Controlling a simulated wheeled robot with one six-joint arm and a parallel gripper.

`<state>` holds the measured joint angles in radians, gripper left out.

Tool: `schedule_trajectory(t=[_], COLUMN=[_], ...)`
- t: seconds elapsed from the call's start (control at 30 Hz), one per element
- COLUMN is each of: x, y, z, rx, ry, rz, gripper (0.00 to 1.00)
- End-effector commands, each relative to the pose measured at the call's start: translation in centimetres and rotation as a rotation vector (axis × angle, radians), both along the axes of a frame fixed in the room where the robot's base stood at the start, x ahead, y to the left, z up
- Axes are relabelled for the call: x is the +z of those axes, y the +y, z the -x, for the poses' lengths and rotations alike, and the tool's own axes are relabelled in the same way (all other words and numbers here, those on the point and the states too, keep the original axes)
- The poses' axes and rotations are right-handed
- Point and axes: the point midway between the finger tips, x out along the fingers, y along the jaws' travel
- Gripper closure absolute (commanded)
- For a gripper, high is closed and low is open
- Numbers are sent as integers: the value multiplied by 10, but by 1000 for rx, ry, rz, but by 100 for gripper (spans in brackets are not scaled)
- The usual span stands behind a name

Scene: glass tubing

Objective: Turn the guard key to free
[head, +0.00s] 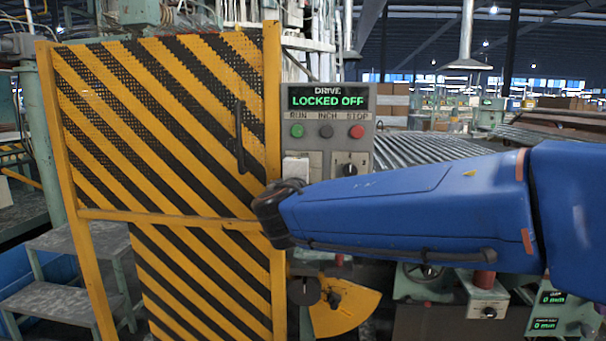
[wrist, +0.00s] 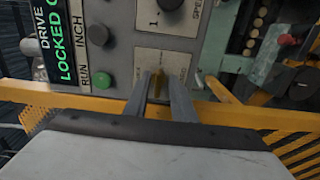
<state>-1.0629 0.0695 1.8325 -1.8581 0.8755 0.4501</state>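In the wrist view the brass guard key (wrist: 156,86) stands in a pale switch plate (wrist: 179,63) on the grey drive panel. The two grey fingers of my gripper (wrist: 159,82) reach to the plate, one on each side of the key. They are spread, and I cannot tell whether they touch it. In the head view my blue arm (head: 410,213) covers the panel's lower part, and the key is hidden. The panel's display (head: 328,97) reads LOCKED OFF in green. The guard door (head: 165,130), with yellow and black stripes, stands closed left of the panel.
Above the key plate are a green button (head: 297,131), a grey button (head: 326,131) and a red button (head: 357,131). A speed knob (head: 350,169) sits close to the right. The guard's yellow post (head: 272,100) stands close beside the panel.

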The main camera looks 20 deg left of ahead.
Motion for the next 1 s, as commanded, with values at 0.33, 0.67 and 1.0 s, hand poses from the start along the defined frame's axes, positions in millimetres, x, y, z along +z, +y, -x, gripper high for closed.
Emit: schedule_trajectory(t=[0.33,0.67,1.0], x=[1,2,2], y=[0,-10,-26], z=[2,47,112], rx=[1,4,5], ry=[-2,-2,-2], rz=[0,-1,-1], gripper=[73,73,73])
